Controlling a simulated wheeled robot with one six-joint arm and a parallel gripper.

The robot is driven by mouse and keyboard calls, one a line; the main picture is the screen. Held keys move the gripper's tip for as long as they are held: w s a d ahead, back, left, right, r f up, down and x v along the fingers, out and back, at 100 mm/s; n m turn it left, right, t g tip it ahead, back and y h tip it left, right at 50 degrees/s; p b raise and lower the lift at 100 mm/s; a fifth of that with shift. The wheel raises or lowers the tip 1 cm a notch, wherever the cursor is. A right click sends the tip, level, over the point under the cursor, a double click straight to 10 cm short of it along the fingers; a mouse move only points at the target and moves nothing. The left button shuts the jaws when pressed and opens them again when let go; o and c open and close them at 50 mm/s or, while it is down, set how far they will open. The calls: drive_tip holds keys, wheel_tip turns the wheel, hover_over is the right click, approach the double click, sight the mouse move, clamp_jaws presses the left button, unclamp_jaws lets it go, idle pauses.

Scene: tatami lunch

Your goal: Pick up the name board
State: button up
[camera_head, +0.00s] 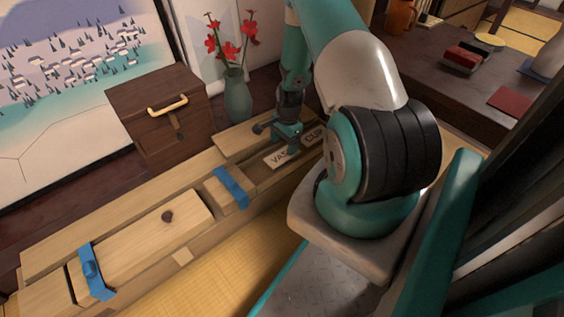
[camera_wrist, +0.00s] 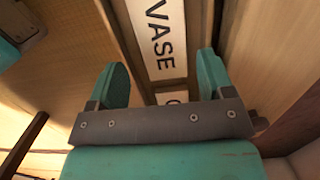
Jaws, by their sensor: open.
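A white board with dark lettering "VASE" (camera_wrist: 160,38) lies in a wooden channel, between my gripper's fingers as seen in the wrist view. The same board (camera_head: 279,158) shows in the head view, just left of and below my gripper (camera_head: 288,136). A second white board, lettered "CUP" (camera_head: 312,138) in the head view, lies in line behind it; only its edge (camera_wrist: 171,97) shows in the wrist view. My gripper (camera_wrist: 161,78) is open, one teal finger on each side of the channel, with nothing held. Its height above the board is hard to tell.
A long wooden bench (camera_head: 150,235) with blue fittings (camera_head: 92,272) runs below the gripper. A brown box (camera_head: 160,110) with a gold handle and a teal vase (camera_head: 238,97) of red flowers stand behind. A dark table (camera_head: 480,90) is at upper right.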

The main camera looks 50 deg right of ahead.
sight(282, 155)
drive_tip(key=f+b, duration=0.4)
drive_tip(key=f, duration=0.1)
drive_tip(key=shift+w+a+f, duration=0.15)
drive_tip(key=shift+a+f, duration=0.05)
drive_tip(key=shift+r, duration=0.1)
drive_tip(key=shift+c, duration=0.4)
drive_tip(key=c, duration=0.6)
